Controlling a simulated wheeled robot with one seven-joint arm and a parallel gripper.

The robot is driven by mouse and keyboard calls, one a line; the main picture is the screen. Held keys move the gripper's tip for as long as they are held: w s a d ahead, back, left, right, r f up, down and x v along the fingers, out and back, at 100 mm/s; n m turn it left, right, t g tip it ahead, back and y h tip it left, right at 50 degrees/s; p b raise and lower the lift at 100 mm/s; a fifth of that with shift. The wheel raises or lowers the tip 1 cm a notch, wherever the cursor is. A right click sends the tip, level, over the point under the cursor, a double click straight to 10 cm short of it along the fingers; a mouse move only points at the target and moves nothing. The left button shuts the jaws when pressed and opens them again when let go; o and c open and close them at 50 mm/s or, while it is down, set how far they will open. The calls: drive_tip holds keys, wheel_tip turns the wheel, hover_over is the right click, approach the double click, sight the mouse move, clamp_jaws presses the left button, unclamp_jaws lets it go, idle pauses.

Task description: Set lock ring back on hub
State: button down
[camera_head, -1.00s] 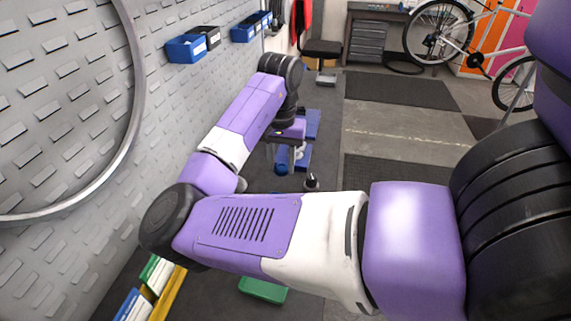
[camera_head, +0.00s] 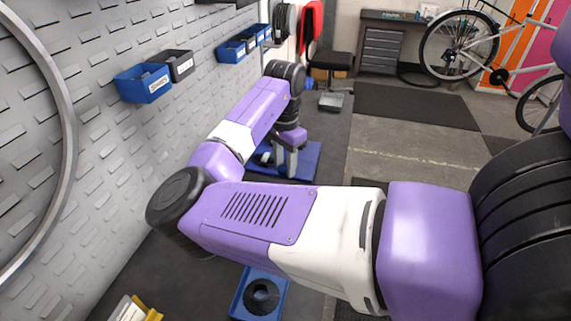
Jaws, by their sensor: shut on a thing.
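My gripper (camera_head: 290,161) is at the far end of my purple and white arm, pointing down over a blue mat or tray (camera_head: 308,172) on the dark surface beyond. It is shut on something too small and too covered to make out. A small pale and dark object (camera_head: 265,156) shows just left of the gripper, over the blue area; I cannot tell whether it is the hub. I cannot pick out the lock ring for certain. A blue tray (camera_head: 240,302) at the bottom centre holds a black round part with a hole (camera_head: 262,294).
A grey slotted wall (camera_head: 60,215) runs along the left, with a wheel rim (camera_head: 68,120) and blue bins (camera_head: 145,84) on it. A stool (camera_head: 330,60), a drawer cabinet (camera_head: 382,48) and a bicycle (camera_head: 460,46) stand at the back.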

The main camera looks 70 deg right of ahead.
drive_tip(key=shift+f+m, duration=0.1)
drive_tip(key=shift+m, duration=0.2)
wheel_tip(320, 180, down, 4)
drive_tip(key=b, duration=0.4)
drive_tip(key=shift+f, duration=0.1)
drive_tip(key=shift+f+b, duration=0.3)
drive_tip(key=shift+f, duration=0.35)
drive_tip(key=shift+f, duration=0.55)
idle(1.5)
drive_tip(key=c, duration=0.9)
unclamp_jaws()
drive_tip(key=shift+o, duration=0.2)
drive_tip(key=shift+r+b, duration=0.35)
drive_tip(key=shift+r, duration=3.55)
